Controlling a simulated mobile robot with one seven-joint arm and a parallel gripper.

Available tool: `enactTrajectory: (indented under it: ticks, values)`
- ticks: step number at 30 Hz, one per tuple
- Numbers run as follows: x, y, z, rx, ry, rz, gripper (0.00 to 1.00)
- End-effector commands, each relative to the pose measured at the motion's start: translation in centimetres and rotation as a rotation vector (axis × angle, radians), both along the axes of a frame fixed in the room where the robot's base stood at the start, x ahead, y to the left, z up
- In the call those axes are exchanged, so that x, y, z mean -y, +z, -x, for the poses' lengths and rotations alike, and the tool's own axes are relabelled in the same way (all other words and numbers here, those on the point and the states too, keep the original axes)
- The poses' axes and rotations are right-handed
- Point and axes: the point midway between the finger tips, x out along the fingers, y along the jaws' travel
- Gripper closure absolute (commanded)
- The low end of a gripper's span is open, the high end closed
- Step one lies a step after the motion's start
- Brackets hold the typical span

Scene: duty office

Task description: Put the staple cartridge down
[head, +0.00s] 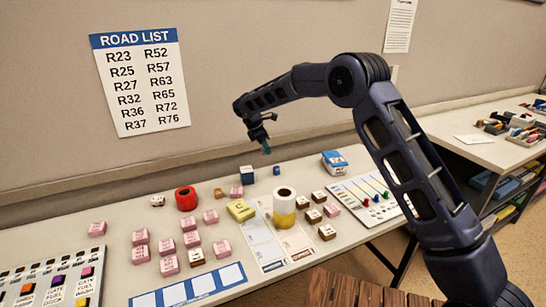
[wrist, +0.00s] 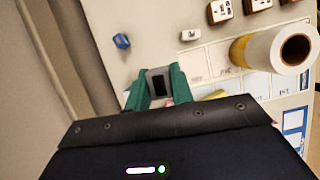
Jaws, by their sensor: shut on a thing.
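My gripper (head: 266,147) hangs above the back of the table (head: 312,172) in the head view, clear of the tabletop. In the wrist view its green fingers (wrist: 159,88) are shut on a small grey and black piece, which looks like the staple cartridge (wrist: 158,82). The piece sits between the fingertips, with its dark opening facing the camera. In the head view it is too small to make out.
Pink blocks crowd the left. Bare tabletop lies along the back.

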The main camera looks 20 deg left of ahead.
Motion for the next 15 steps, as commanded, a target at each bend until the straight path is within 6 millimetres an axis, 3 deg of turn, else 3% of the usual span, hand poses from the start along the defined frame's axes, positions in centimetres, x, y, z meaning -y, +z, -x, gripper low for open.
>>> enactTrajectory:
  ticks: [5,15]
  values:
    - [1.4,1.1,-2.7,-0.001,0.0,-0.002,0.99]
    - [9.0,3.3,-14.2,-0.009,0.025,-0.01,0.99]
